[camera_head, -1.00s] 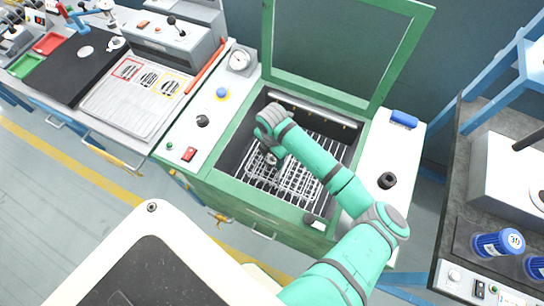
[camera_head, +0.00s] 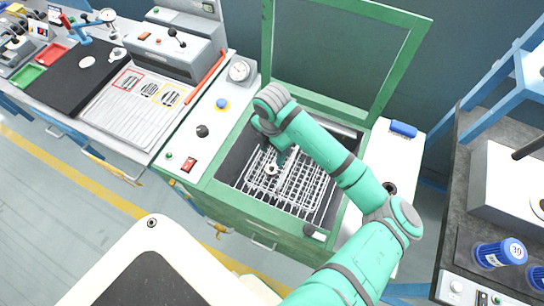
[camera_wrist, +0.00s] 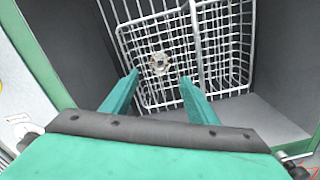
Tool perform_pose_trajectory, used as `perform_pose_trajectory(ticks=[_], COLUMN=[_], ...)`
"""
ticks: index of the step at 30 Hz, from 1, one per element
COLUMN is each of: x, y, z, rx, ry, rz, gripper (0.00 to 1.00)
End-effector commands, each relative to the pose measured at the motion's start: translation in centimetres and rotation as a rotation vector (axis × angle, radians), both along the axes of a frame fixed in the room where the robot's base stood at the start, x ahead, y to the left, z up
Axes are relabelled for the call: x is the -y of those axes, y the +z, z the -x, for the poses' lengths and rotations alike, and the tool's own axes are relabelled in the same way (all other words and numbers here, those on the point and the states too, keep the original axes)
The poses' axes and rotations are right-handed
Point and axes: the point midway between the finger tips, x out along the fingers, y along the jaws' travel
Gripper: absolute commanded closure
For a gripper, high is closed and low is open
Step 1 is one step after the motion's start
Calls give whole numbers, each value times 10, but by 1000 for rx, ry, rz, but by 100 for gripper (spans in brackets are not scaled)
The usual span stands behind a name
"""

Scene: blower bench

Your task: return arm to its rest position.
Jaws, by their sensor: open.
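My gripper (camera_wrist: 160,88) is open and empty in the wrist view, its two green fingers apart above a wire basket (camera_wrist: 215,60). A small metal part (camera_wrist: 159,63) lies in the basket, just beyond the fingertips and apart from them. In the head view my green arm reaches over the green blower cabinet (camera_head: 232,192), and the part (camera_head: 271,169) shows in the basket (camera_head: 300,187) below my wrist. The fingers are mostly hidden by the wrist there.
The cabinet's lid (camera_head: 340,50) stands raised behind the opening. A gauge (camera_head: 239,71) and a blue handle (camera_head: 403,129) sit on the cabinet's sides. A bench with blue containers (camera_head: 500,252) stands at right; another bench with a tray (camera_head: 135,110) is at left.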

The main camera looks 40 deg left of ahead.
Motion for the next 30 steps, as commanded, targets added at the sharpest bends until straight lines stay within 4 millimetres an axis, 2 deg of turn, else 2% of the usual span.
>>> perform_pose_trajectory(ticks=[21,26,30], x=[-1,-18,-52], y=[7,31,66], z=[-2,-23,-48], rx=[4,42,96], ry=[-6,-78,-170], rz=[-7,-103,-251], gripper=[47,47,47])
